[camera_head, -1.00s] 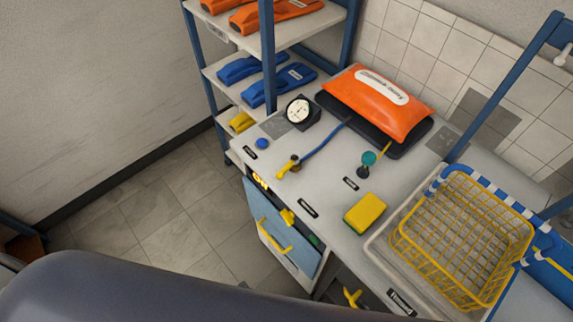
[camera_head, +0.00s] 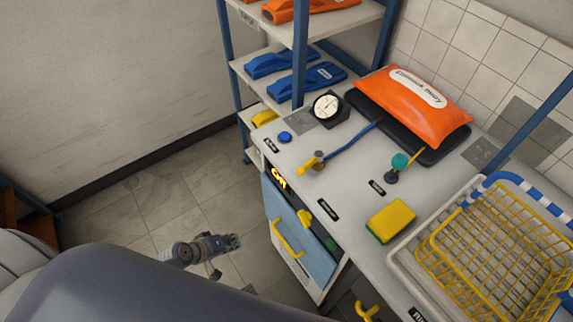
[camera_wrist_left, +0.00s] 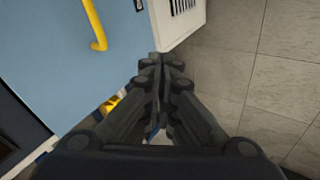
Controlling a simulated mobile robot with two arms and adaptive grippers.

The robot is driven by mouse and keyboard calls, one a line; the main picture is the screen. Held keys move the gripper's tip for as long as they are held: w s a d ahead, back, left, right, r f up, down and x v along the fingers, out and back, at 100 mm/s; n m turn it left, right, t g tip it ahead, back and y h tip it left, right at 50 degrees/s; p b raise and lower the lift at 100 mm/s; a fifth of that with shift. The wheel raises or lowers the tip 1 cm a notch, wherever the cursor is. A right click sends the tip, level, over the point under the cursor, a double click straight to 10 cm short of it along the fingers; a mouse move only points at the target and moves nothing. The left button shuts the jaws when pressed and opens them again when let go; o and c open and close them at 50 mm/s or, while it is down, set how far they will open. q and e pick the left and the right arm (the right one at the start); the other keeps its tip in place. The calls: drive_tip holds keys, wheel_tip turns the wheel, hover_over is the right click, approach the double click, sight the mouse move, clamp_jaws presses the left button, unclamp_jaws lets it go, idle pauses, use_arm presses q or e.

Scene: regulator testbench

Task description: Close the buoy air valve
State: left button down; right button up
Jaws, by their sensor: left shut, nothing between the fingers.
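An orange buoy bag (camera_head: 413,104) with a white label lies on a black pad at the back of the bench. A blue hose (camera_head: 350,141) runs from its side to a small valve with a yellow lever (camera_head: 310,163) near the bench's front left. A teal round knob (camera_head: 400,161) on a dark base, with a yellow stem beside it, stands to the right; I cannot tell which fitting the air valve label names. My left gripper (camera_head: 228,242) is shut and empty, low over the floor left of the cabinet. Its closed fingers show in the left wrist view (camera_wrist_left: 162,64). My right gripper is out of view.
A gauge (camera_head: 327,108) and a blue button (camera_head: 285,137) sit left of the buoy. A yellow sponge (camera_head: 391,221) and yellow wire basket (camera_head: 497,250) are on the right. The blue cabinet door (camera_head: 297,236) with its yellow handle is beside my left gripper.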

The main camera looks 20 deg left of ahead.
sight(309, 164)
use_arm(q)
drive_tip(key=w+r+t+h+b, duration=0.1)
drive_tip(key=w+r, duration=0.2)
drive_tip(key=r, duration=0.3)
drive_tip(key=w+r+n+t+h+b, duration=0.1)
drive_tip(key=w+r+t+h, duration=0.15)
drive_tip(key=r, duration=0.35)
drive_tip(key=w+r+t+b, duration=0.1)
drive_tip(key=w+r, duration=0.2)
drive_tip(key=r, duration=0.3)
drive_tip(key=d+r+m+h+b, duration=0.1)
drive_tip(key=d+r+h, duration=0.1)
drive_tip(key=r, duration=0.6)
drive_tip(key=s+d+r+t+h, duration=0.1)
drive_tip(key=r+h, duration=0.1)
drive_tip(key=r, duration=0.6)
drive_tip(key=shift+s+d+m+h+b, duration=0.25)
drive_tip(key=shift+d+m+h+b, duration=0.1)
drive_tip(key=shift+m+b, duration=0.05)
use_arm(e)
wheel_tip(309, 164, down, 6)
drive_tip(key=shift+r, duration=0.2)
use_arm(q)
drive_tip(key=shift+t, duration=0.25)
